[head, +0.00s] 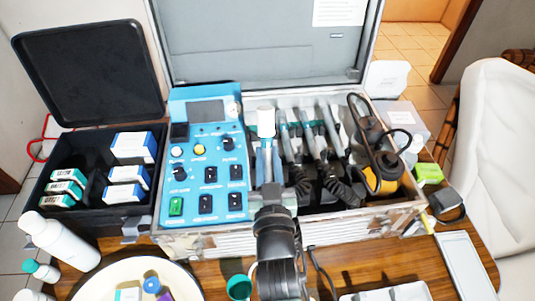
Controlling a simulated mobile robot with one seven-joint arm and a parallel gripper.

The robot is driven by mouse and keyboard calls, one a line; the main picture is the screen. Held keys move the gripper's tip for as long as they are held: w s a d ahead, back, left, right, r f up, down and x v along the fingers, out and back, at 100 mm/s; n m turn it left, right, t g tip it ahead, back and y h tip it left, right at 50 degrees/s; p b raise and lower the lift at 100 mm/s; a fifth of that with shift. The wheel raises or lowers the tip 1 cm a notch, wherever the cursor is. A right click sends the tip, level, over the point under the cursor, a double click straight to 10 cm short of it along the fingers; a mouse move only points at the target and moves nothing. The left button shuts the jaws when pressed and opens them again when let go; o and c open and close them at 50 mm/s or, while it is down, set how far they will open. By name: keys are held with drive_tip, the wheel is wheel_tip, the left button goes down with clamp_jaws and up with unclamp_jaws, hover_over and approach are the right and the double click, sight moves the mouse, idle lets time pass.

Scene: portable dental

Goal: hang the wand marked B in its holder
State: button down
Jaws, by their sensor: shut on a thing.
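My gripper (266,160) reaches into the open case from the front. It is shut on a white-ended piece (266,122), which looks like a wand; no letter can be read on it. This piece stands roughly upright just right of the blue control panel (205,150). Several other wands (318,135) stand in a row to its right, with dark coiled hoses below them. Their markings are too small to read. The holder for wand B cannot be singled out, and my gripper and arm hide part of the case in front.
The metal case (190,243) has its lid (265,40) open behind. A yellow-black device (380,175) with a cable fills its right end. A black box (45,190) with cartons stands left. A white bottle (60,240), a round plate (90,285) and a green cup (239,287) stand in front.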

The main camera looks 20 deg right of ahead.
drive_tip(key=shift+s+f, duration=0.1)
drive_tip(key=shift+f, duration=0.1)
drive_tip(key=c, duration=0.6)
unclamp_jaws()
drive_tip(key=shift+c, duration=0.2)
drive_tip(key=shift+a, duration=0.1)
drive_tip(key=p+v, duration=0.1)
drive_tip(key=v, duration=0.7)
idle(0.7)
